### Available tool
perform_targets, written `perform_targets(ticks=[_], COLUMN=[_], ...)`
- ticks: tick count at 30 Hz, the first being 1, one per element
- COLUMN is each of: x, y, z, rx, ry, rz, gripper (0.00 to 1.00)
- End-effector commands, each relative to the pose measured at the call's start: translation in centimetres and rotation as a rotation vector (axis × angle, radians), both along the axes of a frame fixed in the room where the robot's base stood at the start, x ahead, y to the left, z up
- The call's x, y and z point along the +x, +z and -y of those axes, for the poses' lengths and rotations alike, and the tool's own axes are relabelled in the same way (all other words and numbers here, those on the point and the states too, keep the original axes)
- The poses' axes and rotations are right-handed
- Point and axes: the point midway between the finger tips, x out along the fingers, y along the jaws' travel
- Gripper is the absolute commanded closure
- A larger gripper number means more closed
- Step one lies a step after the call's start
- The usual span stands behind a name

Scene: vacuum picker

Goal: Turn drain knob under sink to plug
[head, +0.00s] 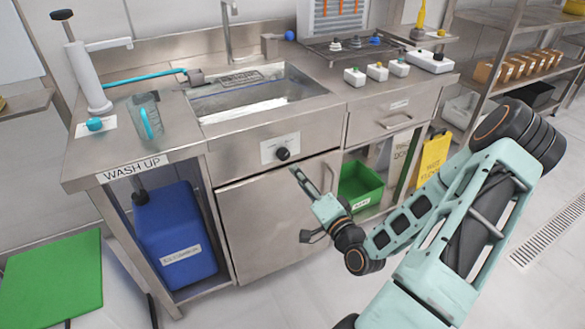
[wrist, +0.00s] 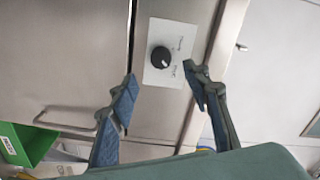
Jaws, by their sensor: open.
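The drain knob (head: 283,154) is a round black knob on a white label plate (head: 268,149), set in the steel panel below the sink (head: 262,95). In the wrist view the knob (wrist: 160,57) lies ahead, between the fingertips as seen in the picture. A small pale mark shows on its right side; the plate's words are too small to read surely. My gripper (head: 301,206) is open and empty in front of the cabinet, a little right of and below the knob in the head view. The fingers (wrist: 160,78) appear apart from the knob.
A steel cabinet door (head: 275,215) is below the knob. A drawer with a handle (head: 395,122) and a green bin (head: 360,185) are to the right. A blue container (head: 175,235) stands under the counter at left. Floor in front of the cabinet is clear.

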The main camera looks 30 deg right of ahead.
Motion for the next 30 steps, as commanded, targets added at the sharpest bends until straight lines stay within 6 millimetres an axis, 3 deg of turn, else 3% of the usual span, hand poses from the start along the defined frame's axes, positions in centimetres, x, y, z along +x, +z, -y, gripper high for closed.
perform_targets(ticks=[3, 9, 25, 30], x=[-1.7, -2.8, -2.8, -2.3], y=[0.0, 0.0, -0.1, -1.4], z=[0.1, 0.1, 0.1, 1.0], rx=[0.000, -0.001, -0.005, -0.056], ry=[-0.001, 0.000, 0.001, -0.007], rz=[-0.002, 0.001, -0.008, -0.115], gripper=[0.56, 0.56, 0.56, 0.56])
